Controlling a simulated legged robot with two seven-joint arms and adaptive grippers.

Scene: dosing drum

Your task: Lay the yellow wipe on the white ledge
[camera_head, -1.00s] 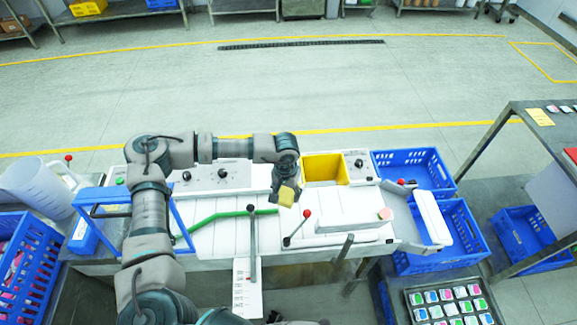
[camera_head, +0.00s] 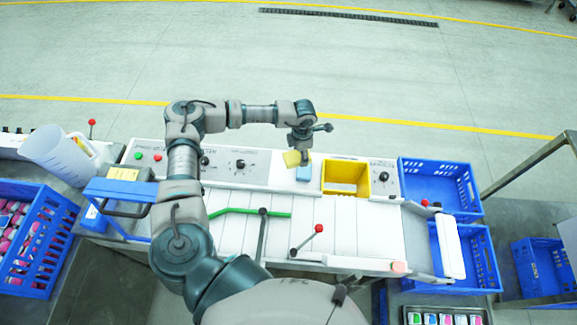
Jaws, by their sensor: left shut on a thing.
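My left gripper (camera_head: 301,156) is shut on the yellow wipe (camera_head: 291,159), which sticks out on its left side. It is over the back part of the white machine, left of the yellow bin (camera_head: 345,190). A blue block-like thing (camera_head: 304,174) shows just below the gripper. The white ledge (camera_head: 240,186) looks like the strip running along the foot of the control panel. I cannot tell whether the wipe touches any surface. My right gripper is not in view.
A red-knobbed lever (camera_head: 319,229), a dark lever (camera_head: 262,235) and a green strip (camera_head: 235,211) stand on the white boards. Blue crates (camera_head: 470,255) are at the right. A clear jug (camera_head: 60,157) and a crate of packs (camera_head: 30,240) are at the left.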

